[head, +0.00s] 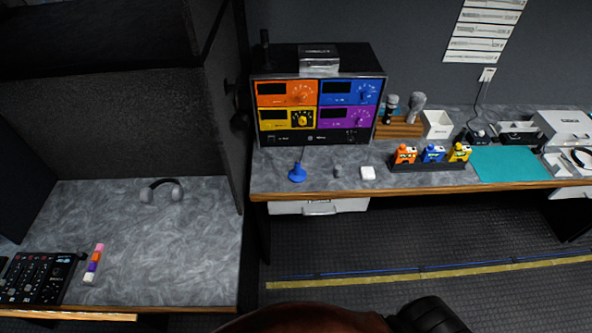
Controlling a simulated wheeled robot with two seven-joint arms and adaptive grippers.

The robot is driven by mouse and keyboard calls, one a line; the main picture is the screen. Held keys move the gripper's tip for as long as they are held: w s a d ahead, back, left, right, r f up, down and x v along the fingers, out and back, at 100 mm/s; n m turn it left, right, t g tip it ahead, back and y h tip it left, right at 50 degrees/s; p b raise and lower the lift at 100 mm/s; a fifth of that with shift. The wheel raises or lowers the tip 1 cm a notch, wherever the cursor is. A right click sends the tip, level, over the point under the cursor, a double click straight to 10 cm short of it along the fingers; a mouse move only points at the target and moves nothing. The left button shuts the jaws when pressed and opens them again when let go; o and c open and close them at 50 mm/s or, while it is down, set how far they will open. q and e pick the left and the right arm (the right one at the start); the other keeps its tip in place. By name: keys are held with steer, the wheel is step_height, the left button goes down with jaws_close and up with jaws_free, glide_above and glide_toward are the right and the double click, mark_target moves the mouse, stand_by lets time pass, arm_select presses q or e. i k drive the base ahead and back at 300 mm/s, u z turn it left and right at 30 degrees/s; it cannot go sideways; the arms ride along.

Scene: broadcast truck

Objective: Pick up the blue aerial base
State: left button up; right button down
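The blue aerial base (297,174) is a small round blue foot with a thin dark rod rising from it. It stands upright on the grey marbled desk in the head view, in front of the rack with the coloured panels and near the desk's left end. Nothing touches it. At the bottom edge a dark rounded part and a brown-red part show, probably mine, but no gripper fingers can be made out.
A small grey knob (337,172) and a white block (368,173) lie right of the base. The coloured rack (316,136) stands behind it. A black holder (428,166) with orange, blue and yellow units is farther right. A dark partition (225,110) rises to the left.

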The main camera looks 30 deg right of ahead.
mark_target(297, 175)
steer(key=k, duration=0.5)
steer(key=z, duration=1.05)
steer(key=i, duration=0.7)
steer(key=u, duration=0.7)
